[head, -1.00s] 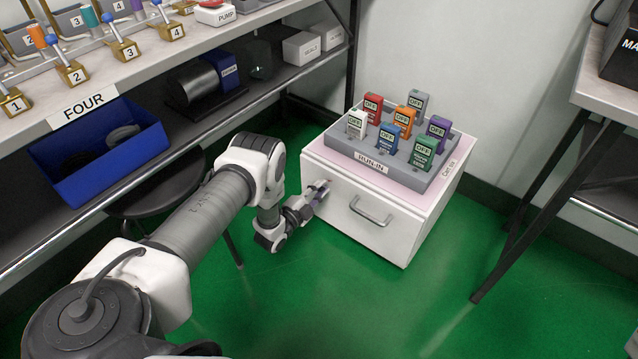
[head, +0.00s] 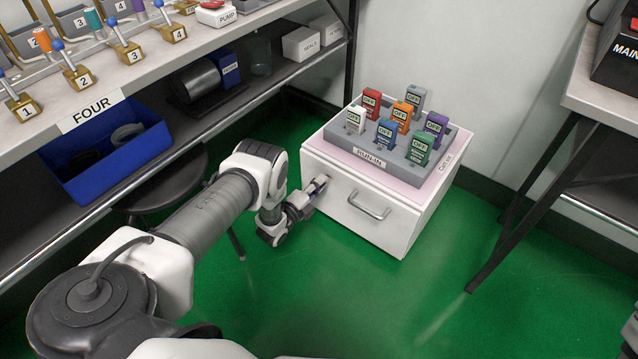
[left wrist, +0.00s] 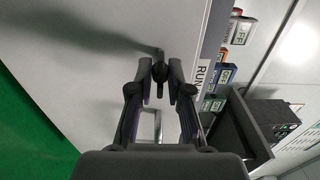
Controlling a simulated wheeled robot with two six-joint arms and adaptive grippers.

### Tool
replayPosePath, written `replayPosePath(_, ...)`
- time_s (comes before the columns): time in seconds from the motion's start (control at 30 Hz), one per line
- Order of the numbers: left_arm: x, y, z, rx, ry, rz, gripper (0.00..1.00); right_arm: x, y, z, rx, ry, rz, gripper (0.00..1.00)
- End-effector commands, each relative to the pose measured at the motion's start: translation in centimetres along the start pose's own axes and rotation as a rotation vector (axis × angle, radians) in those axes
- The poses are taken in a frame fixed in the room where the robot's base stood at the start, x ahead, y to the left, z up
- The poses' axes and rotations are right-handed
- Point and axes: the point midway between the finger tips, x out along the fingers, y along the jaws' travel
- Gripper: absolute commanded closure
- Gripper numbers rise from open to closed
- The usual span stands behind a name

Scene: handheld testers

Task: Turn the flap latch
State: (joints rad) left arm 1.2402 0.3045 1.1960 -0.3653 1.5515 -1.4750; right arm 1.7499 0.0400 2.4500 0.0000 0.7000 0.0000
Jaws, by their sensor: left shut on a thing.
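A white cabinet (head: 343,207) stands on the green floor, with a bar handle (head: 369,204) on its front flap. My left gripper (head: 321,184) is at the upper left of that front. In the left wrist view, a small dark latch (left wrist: 159,71) sticks out from the pale front between the two fingertips of my left gripper (left wrist: 160,80). The gripper is shut on the latch. In the head view the gripper hides most of the latch, and its exact angle is hard to tell. My right gripper is not in view.
A grey tray labelled RUN-IN (head: 368,158) holds several coloured testers on the cabinet top. A shelf bench with a blue bin (head: 104,150) runs along the left, with a dark stool (head: 165,184) below. Another bench (head: 600,95) stands right. Floor before the cabinet is clear.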

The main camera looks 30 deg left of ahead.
Motion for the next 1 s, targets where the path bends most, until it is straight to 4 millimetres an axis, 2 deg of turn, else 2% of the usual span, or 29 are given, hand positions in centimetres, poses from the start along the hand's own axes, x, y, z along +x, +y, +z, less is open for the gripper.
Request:
replayPosePath(0.27, 0.0, 0.0, 0.0, 0.000, 0.000, 0.000, 1.00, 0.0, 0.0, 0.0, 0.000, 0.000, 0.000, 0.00)
replayPosePath(0.3, 0.0, 0.0, 0.0, 0.000, 0.000, 0.000, 0.72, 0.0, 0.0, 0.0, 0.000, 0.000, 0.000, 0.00)
replayPosePath(0.33, 0.0, 0.0, 0.0, 0.000, 0.000, 0.000, 0.61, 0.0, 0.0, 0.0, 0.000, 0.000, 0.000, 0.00)
replayPosePath(0.37, 0.0, 0.0, 0.0, -0.001, 0.000, 0.000, 0.59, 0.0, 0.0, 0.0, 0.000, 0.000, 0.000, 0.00)
replayPosePath(0.63, 0.0, 0.0, 0.0, -0.001, 0.000, 0.000, 0.59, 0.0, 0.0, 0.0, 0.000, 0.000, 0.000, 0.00)
replayPosePath(0.73, -0.7, 0.1, 0.0, -0.001, 0.000, 0.003, 0.59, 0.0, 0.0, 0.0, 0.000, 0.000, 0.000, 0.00)
replayPosePath(0.87, -3.0, 0.1, 0.1, -0.003, -0.002, 0.005, 0.59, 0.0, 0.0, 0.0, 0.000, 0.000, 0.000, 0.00)
replayPosePath(1.0, -6.7, 0.1, 0.1, -0.003, -0.003, 0.006, 0.59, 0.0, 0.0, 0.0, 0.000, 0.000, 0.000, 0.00)
